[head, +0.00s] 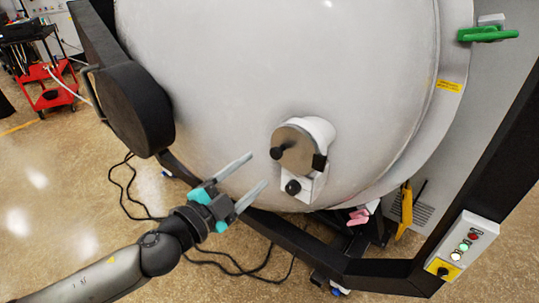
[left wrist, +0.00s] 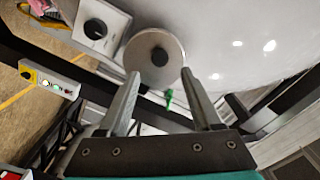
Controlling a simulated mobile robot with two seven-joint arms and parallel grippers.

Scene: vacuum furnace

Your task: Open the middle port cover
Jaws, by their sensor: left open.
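The port cover (head: 305,148) is a round grey metal disc with a black knob (head: 276,153) on the lower front of the big white furnace vessel (head: 290,60). It sits against its white port housing and looks closed. A second black knob (head: 292,187) is on the white block below it. In the left wrist view the cover (left wrist: 140,48) is just beyond my fingertips. My left gripper (head: 257,169) is open and empty, to the left of the cover and apart from it. It also shows in the left wrist view (left wrist: 160,73). My right gripper is not in view.
A black frame (head: 385,277) runs under and right of the vessel, with a control box (head: 462,247) on it. A green handle (head: 487,34) is at the upper right. A thick black round part (head: 130,108) is at the left. Black cables (head: 125,190) lie on the floor.

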